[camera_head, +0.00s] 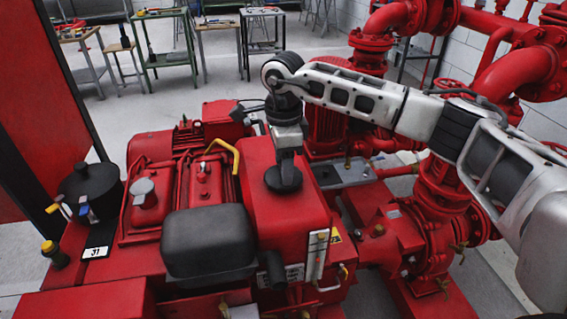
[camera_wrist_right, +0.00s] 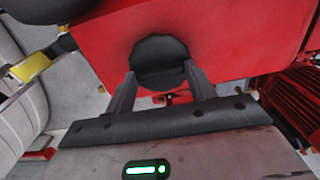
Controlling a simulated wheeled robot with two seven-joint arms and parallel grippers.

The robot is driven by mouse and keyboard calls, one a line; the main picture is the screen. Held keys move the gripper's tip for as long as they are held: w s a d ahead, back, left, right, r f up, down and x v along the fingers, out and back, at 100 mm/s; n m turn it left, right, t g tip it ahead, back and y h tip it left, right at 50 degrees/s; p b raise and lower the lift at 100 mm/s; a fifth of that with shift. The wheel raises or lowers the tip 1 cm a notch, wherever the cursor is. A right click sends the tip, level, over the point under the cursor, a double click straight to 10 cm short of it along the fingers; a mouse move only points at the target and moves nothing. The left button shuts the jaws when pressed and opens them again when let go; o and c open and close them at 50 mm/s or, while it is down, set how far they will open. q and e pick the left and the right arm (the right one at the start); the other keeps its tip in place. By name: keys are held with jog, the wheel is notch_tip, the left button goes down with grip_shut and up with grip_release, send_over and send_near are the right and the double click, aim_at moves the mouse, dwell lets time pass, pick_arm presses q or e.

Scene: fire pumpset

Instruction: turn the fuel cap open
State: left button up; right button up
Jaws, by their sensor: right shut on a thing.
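The fuel cap (camera_head: 283,178) is a round black cap on top of the red tank (camera_head: 289,221) in the head view. My right gripper (camera_head: 286,160) points straight down over it, its fingers on the cap. In the right wrist view the dark cap (camera_wrist_right: 158,60) sits between the two fingertips of the right gripper (camera_wrist_right: 159,75), one on each side, and the gripper is shut on it. My left gripper is not in view.
A black rounded box (camera_head: 208,241) stands on the engine left of the tank, with a yellow handle (camera_head: 226,153) behind it. Red pipes and a pump (camera_head: 437,220) stand on the right, below my right arm. Workbenches (camera_head: 165,45) stand at the back.

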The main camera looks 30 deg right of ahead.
jog(key=shift+r, duration=0.1)
dwell(0.4)
jog(key=o, duration=1)
notch_tip(320, 180, up, 16)
jog(key=shift+f, duration=0.1)
